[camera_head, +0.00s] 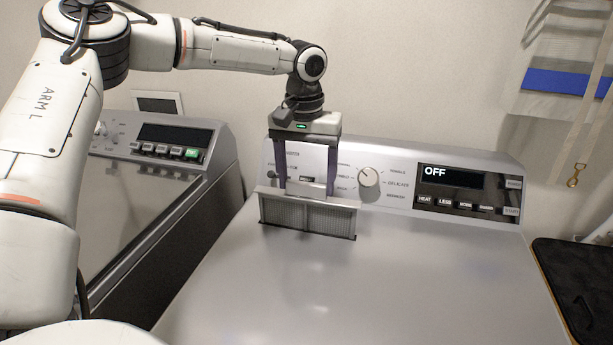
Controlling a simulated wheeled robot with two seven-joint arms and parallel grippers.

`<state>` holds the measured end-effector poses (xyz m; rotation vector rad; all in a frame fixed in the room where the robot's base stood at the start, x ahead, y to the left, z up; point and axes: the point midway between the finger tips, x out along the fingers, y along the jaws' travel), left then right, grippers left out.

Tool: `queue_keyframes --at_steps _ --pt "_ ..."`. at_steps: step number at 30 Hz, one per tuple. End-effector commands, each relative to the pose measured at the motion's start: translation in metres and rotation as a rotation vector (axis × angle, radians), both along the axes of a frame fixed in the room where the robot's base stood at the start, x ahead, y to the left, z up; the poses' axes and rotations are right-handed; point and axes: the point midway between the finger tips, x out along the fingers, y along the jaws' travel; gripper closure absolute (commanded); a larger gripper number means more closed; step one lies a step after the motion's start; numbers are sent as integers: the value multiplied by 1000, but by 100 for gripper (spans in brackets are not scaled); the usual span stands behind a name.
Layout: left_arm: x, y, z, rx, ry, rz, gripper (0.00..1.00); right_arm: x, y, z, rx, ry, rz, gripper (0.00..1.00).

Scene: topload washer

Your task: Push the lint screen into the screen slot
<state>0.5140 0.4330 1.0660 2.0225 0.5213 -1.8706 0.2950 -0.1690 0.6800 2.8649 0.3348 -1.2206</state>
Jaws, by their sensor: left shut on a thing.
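The lint screen (306,217) is a grey, finely ribbed panel with a lighter top bar. It stands upright at the back of the machine's top surface, in front of the control panel. Its lower edge meets a dark line in the top, which looks like the screen slot (350,238); how deep it sits in there I cannot tell. My left gripper (307,190) points down from above and is shut on the raised handle part at the middle of the screen's top bar. My right gripper is not in view.
The control panel (400,186) with a knob (369,178) and an "OFF" display (453,177) rises right behind the screen. A second machine (150,190) stands at the left. The broad top (350,290) in front is clear. A dark board (585,285) is at the right.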

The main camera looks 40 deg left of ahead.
Motion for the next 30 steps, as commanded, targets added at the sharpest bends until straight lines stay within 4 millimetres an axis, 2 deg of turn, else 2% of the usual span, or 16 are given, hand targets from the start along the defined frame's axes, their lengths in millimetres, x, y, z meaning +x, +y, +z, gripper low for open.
queue_keyframes --at_steps 30 --pt "0 0 -26 -1 -1 1 56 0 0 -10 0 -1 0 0"
